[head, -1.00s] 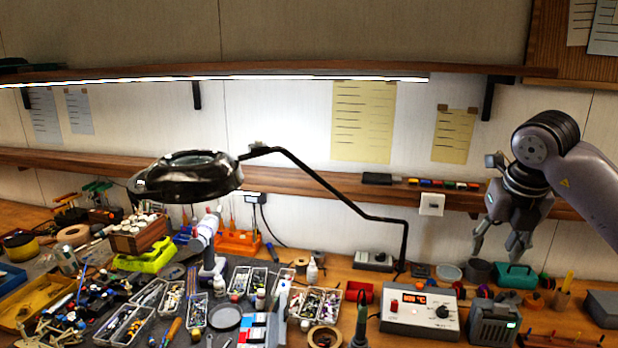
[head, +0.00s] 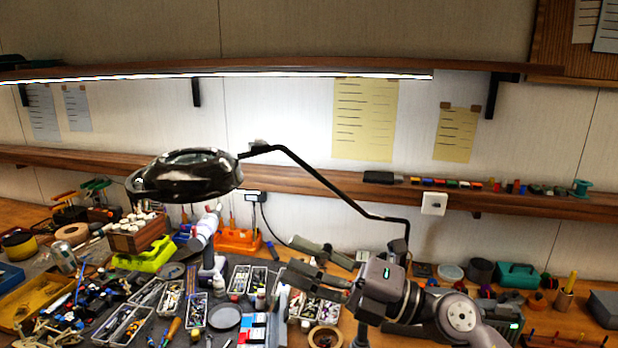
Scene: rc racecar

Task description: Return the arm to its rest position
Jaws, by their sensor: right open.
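My right gripper (head: 289,257) is low in the middle of the head view, in front of the workbench. Its two fingers point left and are apart, with nothing seen between them. My right arm (head: 462,315) comes in from the lower right and covers part of the bench behind it. My left gripper is not in view.
A magnifier lamp (head: 188,175) on a bent black arm (head: 330,188) stands just left of and behind my gripper. The bench is crowded with parts trays (head: 128,325), a tape roll (head: 325,337) and a teal case (head: 518,275). A wooden shelf (head: 530,202) runs along the wall. Free air lies above the bench at right.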

